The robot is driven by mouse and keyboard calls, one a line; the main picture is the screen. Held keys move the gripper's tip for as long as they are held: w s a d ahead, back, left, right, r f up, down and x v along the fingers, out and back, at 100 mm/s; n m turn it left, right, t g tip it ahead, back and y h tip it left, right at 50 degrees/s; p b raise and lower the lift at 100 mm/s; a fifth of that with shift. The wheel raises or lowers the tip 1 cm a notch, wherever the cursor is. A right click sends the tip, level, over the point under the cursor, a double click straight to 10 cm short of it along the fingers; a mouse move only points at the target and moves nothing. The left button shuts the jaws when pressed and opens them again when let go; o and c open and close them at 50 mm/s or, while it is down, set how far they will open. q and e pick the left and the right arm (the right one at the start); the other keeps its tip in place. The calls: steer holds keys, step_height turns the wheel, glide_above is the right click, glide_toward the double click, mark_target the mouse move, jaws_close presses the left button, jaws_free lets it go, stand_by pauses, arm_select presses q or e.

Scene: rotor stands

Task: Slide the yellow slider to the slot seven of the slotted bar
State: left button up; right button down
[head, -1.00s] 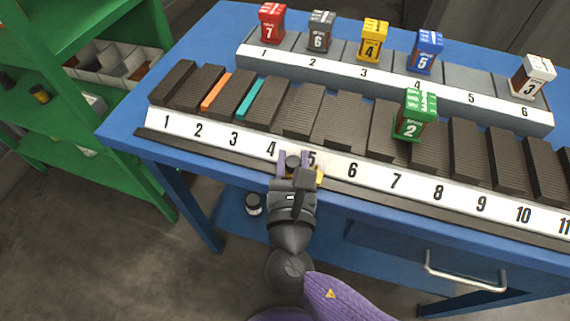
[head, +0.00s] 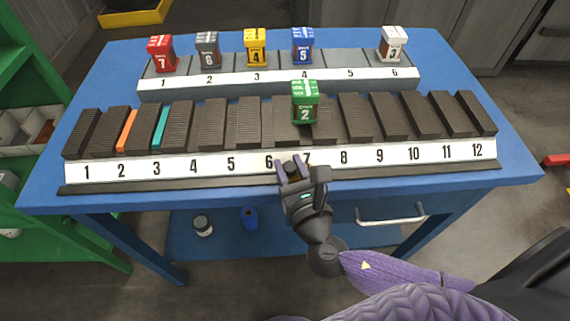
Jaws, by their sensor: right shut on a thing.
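The slotted bar (head: 215,166) runs along the table's front edge, with dark ribbed blocks above a white strip numbered 1 to 12. My right gripper (head: 292,166) is at the strip's front edge, between numbers 6 and 7 and partly covering the 7. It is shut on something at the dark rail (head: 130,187). The yellow slider is hidden behind the gripper now; a bit of yellow showed beside the gripper earlier. My left gripper is not in view.
A green block marked 2 (head: 305,103) stands among the ribbed blocks behind my gripper. A grey stand (head: 215,84) numbered 1 to 6 holds several coloured blocks behind. Orange (head: 126,131) and teal (head: 160,128) pieces sit between the left blocks. The front rail looks clear either side.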

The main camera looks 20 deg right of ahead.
steer(key=shift+c, duration=1.9)
jaws_free()
steer(key=s, duration=1)
steer(key=shift+a, duration=0.25)
